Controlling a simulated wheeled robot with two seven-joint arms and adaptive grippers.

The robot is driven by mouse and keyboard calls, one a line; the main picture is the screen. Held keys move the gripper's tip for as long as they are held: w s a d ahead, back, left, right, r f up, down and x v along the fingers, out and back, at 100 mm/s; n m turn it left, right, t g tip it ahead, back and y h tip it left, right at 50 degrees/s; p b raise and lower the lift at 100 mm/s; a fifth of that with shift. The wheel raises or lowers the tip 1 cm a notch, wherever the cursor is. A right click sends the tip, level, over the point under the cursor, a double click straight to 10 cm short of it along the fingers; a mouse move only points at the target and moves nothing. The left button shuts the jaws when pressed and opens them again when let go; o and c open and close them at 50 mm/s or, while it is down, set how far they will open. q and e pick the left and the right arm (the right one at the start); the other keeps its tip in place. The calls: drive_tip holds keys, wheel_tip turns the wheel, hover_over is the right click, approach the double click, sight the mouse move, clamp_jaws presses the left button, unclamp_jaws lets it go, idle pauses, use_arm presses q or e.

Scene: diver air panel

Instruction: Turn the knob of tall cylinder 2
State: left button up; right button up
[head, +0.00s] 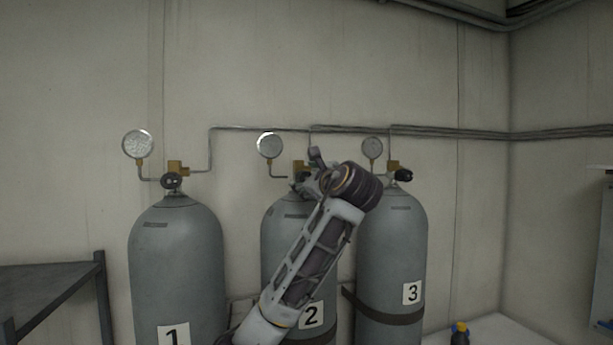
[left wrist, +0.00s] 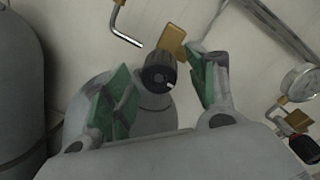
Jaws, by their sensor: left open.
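Tall cylinder 2 (head: 283,235) is a grey tank with a "2" label, standing in the middle of three. Its dark valve knob (head: 302,178) is partly hidden behind my left gripper (head: 318,172) in the head view. My left gripper (left wrist: 160,90) is open, with green-padded fingers on either side of this knob. Gaps show between the fingers and the knob. My right gripper is not in view.
Cylinder 1 (head: 178,255) stands to the left and cylinder 3 (head: 395,240) close to the right, each with a valve and round gauge. Thin pipes (head: 440,132) run along the wall. A dark table (head: 45,290) is at the left.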

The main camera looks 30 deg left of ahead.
use_arm(q)
drive_tip(key=shift+x, duration=0.8)
drive_tip(key=shift+c, duration=0.5)
drive_tip(key=c, duration=1)
